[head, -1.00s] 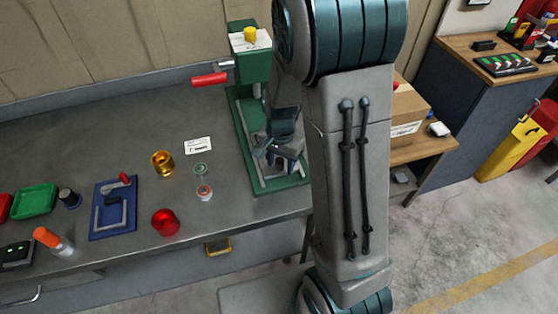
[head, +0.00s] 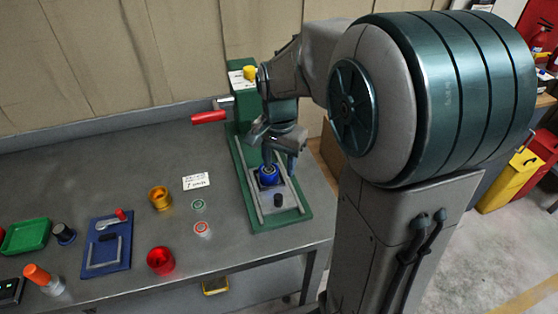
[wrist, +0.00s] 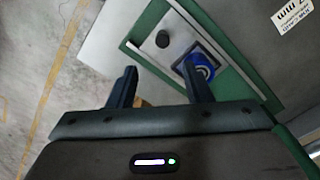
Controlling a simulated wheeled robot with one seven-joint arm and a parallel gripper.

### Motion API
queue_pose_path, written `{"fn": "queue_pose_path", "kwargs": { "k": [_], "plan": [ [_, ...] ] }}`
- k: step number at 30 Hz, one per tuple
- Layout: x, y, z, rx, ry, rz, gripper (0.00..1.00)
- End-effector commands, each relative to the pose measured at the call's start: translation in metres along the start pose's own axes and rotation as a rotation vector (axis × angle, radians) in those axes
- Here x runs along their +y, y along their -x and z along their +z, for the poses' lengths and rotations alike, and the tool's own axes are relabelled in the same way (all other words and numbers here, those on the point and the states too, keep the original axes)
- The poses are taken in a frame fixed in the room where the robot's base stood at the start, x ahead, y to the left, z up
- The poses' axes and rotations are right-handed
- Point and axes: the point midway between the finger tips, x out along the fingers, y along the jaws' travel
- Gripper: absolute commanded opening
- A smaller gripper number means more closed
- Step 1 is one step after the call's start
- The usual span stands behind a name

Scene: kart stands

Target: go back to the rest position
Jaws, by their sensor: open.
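My gripper (wrist: 160,88) is open in the wrist view, with its two dark fingers apart and nothing between them. In the head view my gripper (head: 285,150) hangs above the green press (head: 246,150) at the back right of the bench, and its fingertips are hard to make out. A blue round part (head: 268,174) sits on the press base below my gripper, apart from it. The blue part also shows in the wrist view (wrist: 200,70), beyond the right finger.
The press has a red handle (head: 208,117) pointing left. Left of it on the grey bench (head: 130,180) are a gold cup (head: 160,198), a red cup (head: 160,261), two small discs, a label card (head: 196,181) and a blue fixture (head: 106,246). My arm fills the right side.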

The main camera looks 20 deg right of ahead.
Motion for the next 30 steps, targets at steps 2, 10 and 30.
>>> {"fn": "queue_pose_path", "kwargs": {
  "k": [2, 10, 30],
  "plan": [
    [0.000, 0.003, 0.000, 0.000, 0.000, 0.000, 0.45],
    [0.000, 0.003, 0.000, 0.000, 0.000, 0.000, 0.45],
    [0.059, 0.036, 0.062, 0.137, 0.453, -0.116, 0.45]
  ]
}}
